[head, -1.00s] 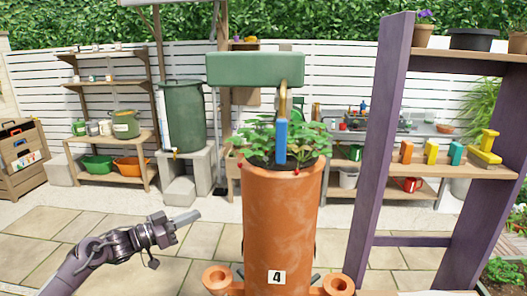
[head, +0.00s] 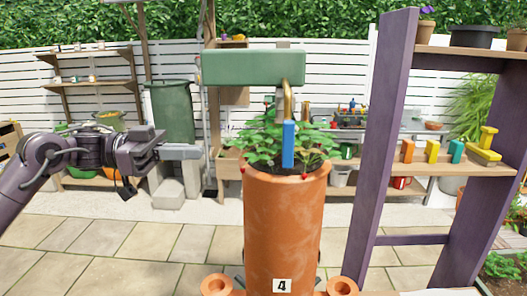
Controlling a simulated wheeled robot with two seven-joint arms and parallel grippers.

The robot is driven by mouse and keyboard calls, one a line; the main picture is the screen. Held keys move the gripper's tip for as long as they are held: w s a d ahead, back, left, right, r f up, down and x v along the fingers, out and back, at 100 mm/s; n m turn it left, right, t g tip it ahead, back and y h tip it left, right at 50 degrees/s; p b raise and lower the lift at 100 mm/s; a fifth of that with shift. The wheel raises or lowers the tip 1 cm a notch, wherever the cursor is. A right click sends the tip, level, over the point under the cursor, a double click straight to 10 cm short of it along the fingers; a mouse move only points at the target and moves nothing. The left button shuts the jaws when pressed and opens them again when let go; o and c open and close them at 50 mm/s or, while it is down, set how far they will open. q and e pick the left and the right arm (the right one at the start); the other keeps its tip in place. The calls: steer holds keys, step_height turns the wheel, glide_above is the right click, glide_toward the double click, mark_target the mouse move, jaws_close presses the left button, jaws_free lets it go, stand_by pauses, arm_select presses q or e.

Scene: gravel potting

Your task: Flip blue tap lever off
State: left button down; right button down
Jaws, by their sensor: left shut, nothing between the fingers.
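The blue tap lever (head: 288,144) hangs straight down in front of a brass tap (head: 289,98) below a green box (head: 253,68). Behind and below it, a strawberry plant (head: 262,142) grows from a tall terracotta planter (head: 283,225) marked 4. My left gripper (head: 198,152) is shut and empty. It points right, level with the lever's lower part in the picture, left of the plant and apart from the lever. My right gripper is not in view.
A purple-framed shelf (head: 375,150) stands close on the right, with several coloured blocks on its board. A green water barrel (head: 170,112) stands behind my left gripper. Paving (head: 130,250) is open at the lower left.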

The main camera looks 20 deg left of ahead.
arm_select(q)
steer(key=p, duration=0.7)
glide_toward(288, 141)
steer(key=w+d+f, duration=0.2)
steer(key=d, duration=0.3)
steer(key=shift+w+d+f, duration=0.25)
steer(key=d+f+h+b, duration=0.1)
steer(key=b, duration=0.1)
steer(key=shift+w+f+b, duration=0.1)
steer(key=shift+b, duration=0.2)
steer(key=shift+w+d+p, duration=0.2)
steer(key=shift+d+p, duration=0.1)
steer(key=shift+p, duration=0.05)
steer(key=shift+w+d, duration=0.1)
steer(key=shift+d, duration=0.1)
